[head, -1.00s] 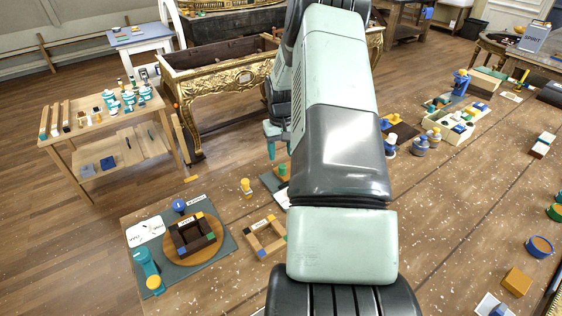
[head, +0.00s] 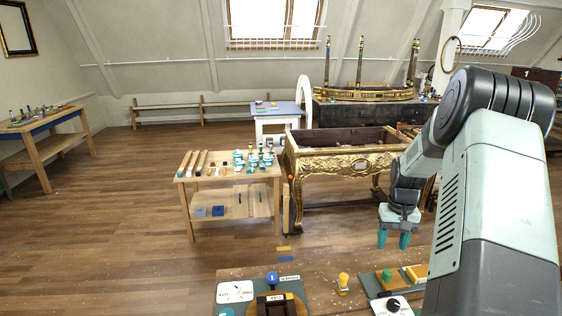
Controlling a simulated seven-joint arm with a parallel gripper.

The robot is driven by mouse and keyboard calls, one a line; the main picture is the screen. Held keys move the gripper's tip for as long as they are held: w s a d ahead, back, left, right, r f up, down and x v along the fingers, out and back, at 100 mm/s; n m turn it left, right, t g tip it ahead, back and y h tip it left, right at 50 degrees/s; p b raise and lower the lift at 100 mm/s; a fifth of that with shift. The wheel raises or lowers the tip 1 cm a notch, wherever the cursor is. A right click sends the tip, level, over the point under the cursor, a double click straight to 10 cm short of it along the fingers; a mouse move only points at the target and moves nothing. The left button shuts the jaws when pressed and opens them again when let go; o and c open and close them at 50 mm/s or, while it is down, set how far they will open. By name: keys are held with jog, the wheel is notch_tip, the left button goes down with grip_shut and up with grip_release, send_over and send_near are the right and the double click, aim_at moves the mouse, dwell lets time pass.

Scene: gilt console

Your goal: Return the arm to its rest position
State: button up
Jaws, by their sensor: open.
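My gripper (head: 394,240) shows in the head view, right of the middle. It points down with its two teal fingers apart and nothing between them. It hangs in the air above the far edge of the speckled workbench (head: 237,276), in front of the gilt console (head: 345,165). The console is ornate gold with an open, dark top. My arm fills the right side of the picture, bent at the elbow, and hides much of the bench there.
A light wooden side table (head: 233,180) with jars and blocks stands left of the console. On the bench are a yellow peg (head: 343,281), a blue knob (head: 272,278) and a green peg (head: 387,276).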

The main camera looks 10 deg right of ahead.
jog(key=s+a+r+n+t+h, duration=0.15)
jog(key=s+a+r, duration=0.25)
jog(key=a+r, duration=0.75)
jog(key=s+a+r+t+y, duration=0.15)
jog(key=s+a+r, duration=0.25)
jog(key=a+r, duration=0.7)
jog(key=s+a+r+t, duration=0.1)
jog(key=s+a+r, duration=0.25)
jog(key=s, duration=0.25)
jog(key=s+a+r+t, duration=0.1)
jog(key=s+a+r, duration=0.1)
jog(key=s+r, duration=0.3)
jog(key=s+f+n, duration=0.1)
jog(key=s+n, duration=0.1)
jog(key=s, duration=0.7)
jog(key=shift+s+d+f+t, duration=0.25)
jog(key=shift+d+f+t, duration=0.05)
jog(key=shift+d+f, duration=0.05)
